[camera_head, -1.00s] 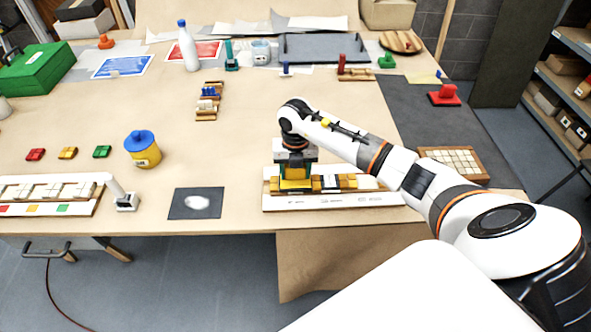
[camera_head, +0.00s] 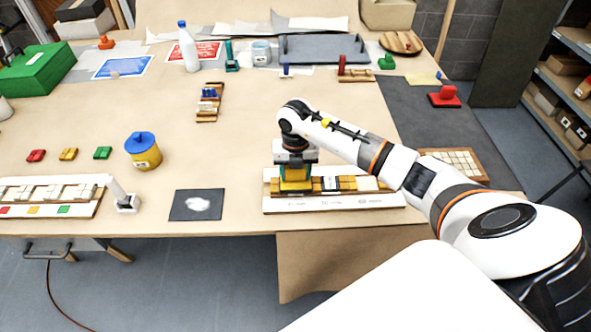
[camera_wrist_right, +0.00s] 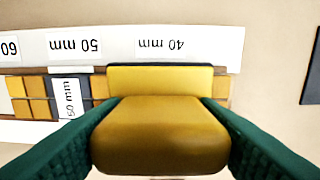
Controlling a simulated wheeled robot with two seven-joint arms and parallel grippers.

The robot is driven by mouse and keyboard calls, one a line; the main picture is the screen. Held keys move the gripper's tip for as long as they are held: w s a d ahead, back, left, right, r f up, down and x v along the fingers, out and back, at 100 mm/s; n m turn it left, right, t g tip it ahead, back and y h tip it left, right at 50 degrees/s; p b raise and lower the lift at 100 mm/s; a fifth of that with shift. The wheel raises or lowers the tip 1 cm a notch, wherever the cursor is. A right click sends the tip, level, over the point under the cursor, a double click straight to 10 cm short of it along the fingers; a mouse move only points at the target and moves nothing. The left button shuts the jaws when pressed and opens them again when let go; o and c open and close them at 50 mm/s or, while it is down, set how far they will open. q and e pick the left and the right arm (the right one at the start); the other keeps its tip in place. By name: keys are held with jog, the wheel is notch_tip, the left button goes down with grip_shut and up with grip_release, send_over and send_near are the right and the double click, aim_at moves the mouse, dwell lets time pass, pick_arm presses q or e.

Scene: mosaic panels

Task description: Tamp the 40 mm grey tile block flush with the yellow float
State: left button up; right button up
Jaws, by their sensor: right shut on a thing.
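My right gripper (camera_head: 295,172) is shut on the yellow float (camera_head: 296,186), over the left part of a mosaic panel (camera_head: 335,204). In the right wrist view, green fingers (camera_wrist_right: 160,135) grip the float's yellow handle block, with its wider yellow plate (camera_wrist_right: 160,79) behind. The plate sits over the panel's tile row, beside the "40 mm" label (camera_wrist_right: 160,44). The grey 40 mm tile block cannot be made out; the float and gripper cover that spot. Whether the plate touches a tile cannot be told. My left gripper is not in view.
Yellow tiles (camera_wrist_right: 29,97) and a "50 mm" piece (camera_wrist_right: 70,97) lie along the row. A dark mat with a white patch (camera_head: 197,204), a blue-lidded yellow pot (camera_head: 143,151) and another panel (camera_head: 45,201) stand left. A tile tray (camera_head: 455,163) lies right.

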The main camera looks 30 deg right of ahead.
jog(key=shift+r+p, duration=1.85)
jog(key=shift+r, duration=1.35)
jog(key=shift+w+f, duration=0.1)
